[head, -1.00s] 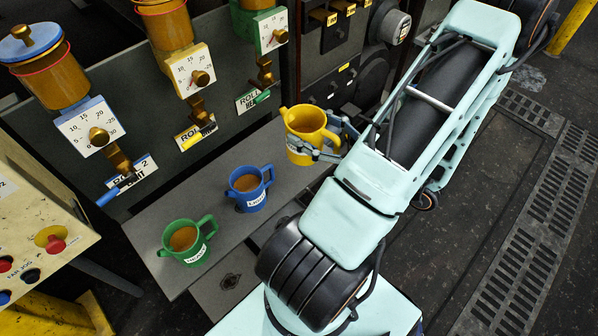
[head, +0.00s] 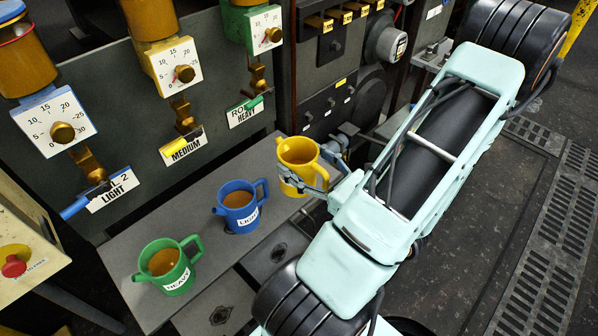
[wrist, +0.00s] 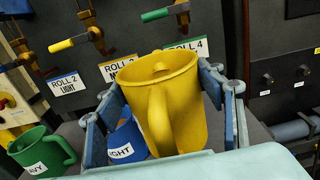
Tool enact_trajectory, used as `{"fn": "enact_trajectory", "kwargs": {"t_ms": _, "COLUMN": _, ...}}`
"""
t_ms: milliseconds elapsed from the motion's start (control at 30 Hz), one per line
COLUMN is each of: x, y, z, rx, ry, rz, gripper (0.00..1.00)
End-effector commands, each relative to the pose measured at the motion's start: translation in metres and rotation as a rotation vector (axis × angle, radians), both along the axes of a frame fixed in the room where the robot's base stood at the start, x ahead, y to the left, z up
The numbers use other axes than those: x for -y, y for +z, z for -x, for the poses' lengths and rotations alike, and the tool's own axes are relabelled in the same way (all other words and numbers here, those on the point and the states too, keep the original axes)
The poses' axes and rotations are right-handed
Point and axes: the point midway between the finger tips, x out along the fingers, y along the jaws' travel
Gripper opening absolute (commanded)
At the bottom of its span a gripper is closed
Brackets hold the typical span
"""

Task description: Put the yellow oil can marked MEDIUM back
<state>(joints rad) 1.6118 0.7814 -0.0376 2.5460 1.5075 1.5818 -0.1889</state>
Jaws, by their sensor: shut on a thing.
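The yellow can (head: 299,160) holds brown liquid and is gripped between the blue-grey fingers of my gripper (head: 310,180), at the right end of the grey shelf (head: 150,235). It fills the middle of the wrist view (wrist: 165,100), with its handle towards the camera. Its label is not visible. I cannot tell whether its base touches the shelf. The blue can (head: 238,207), marked LIGHT, stands on the shelf left of it. The green can (head: 168,268), marked HEAVY, stands further left and nearer.
Behind the shelf, a dark panel carries dials, brass taps and labels: LIGHT (head: 112,190), MEDIUM (head: 183,147) and HEAVY (head: 246,112). A cream control box (head: 25,262) with a red button stands at the left. Bare shelf lies behind the blue and green cans.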

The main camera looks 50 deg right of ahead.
Motion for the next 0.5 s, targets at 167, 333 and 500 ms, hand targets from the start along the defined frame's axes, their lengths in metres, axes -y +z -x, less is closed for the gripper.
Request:
{"fn": "enact_trajectory", "kwargs": {"t_ms": 167, "x": 0.007, "y": -0.010, "z": -0.007, "rx": 0.001, "ry": 0.001, "rz": 0.005, "gripper": 0.18}}
{"fn": "enact_trajectory", "kwargs": {"t_ms": 333, "x": 0.011, "y": -0.012, "z": -0.013, "rx": 0.001, "ry": 0.002, "rz": 0.004, "gripper": 0.18}}
{"fn": "enact_trajectory", "kwargs": {"t_ms": 500, "x": 0.014, "y": -0.012, "z": -0.016, "rx": 0.001, "ry": 0.002, "rz": 0.002, "gripper": 0.18}}
